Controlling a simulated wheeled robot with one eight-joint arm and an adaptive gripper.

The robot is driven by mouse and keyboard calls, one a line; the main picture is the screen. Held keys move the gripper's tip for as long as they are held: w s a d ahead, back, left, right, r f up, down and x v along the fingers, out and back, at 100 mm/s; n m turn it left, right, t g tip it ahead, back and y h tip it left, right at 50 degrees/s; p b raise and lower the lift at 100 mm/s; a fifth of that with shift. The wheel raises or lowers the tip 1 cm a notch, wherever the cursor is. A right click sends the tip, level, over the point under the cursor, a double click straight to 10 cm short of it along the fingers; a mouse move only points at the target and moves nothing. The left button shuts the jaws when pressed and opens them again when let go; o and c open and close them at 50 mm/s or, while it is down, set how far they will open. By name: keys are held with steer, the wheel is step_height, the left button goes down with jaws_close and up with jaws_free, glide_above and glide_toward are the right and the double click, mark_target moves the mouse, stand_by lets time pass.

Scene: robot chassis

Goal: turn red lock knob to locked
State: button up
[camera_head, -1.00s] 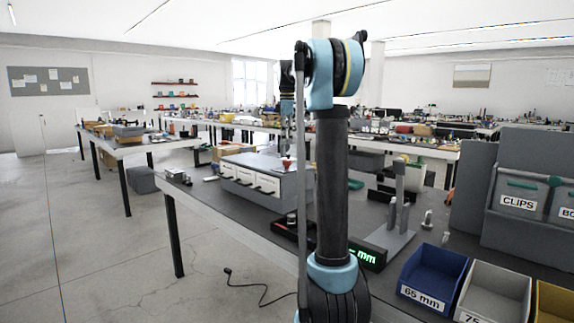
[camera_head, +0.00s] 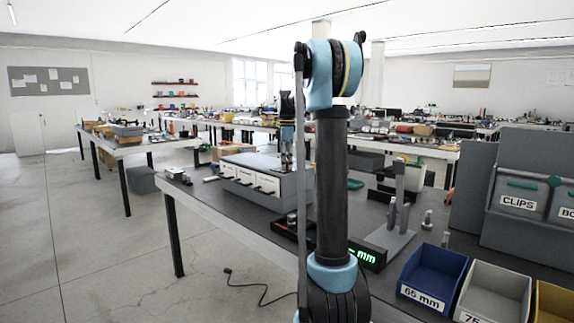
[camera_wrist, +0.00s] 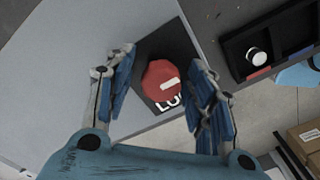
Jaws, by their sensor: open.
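The red lock knob (camera_wrist: 160,92) is round with a short white pointer line, on a dark square plate (camera_wrist: 182,50) in the wrist view. White letters beginning "LO" show below it; the rest of the word is hidden behind the right finger. My open gripper (camera_wrist: 167,66) has one blue finger on each side of the knob; I cannot tell whether either touches it. In the head view, my gripper (camera_head: 287,160) points down at the top of the grey drawer cabinet (camera_head: 247,162), and the knob is hidden there.
A black tray (camera_wrist: 272,42) with a white-topped cylinder lies right of the cabinet in the wrist view. In the head view, a green "mm" display (camera_head: 368,255), a grey stand (camera_head: 391,240) and a blue bin (camera_head: 433,277) share the bench.

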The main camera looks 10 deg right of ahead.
steer(key=shift+c, duration=0.6)
steer(key=c, duration=1)
steer(key=shift+o, duration=0.2)
steer(key=shift+m, duration=0.3)
steer(key=m, duration=1.3)
steer(key=shift+m, duration=2.1)
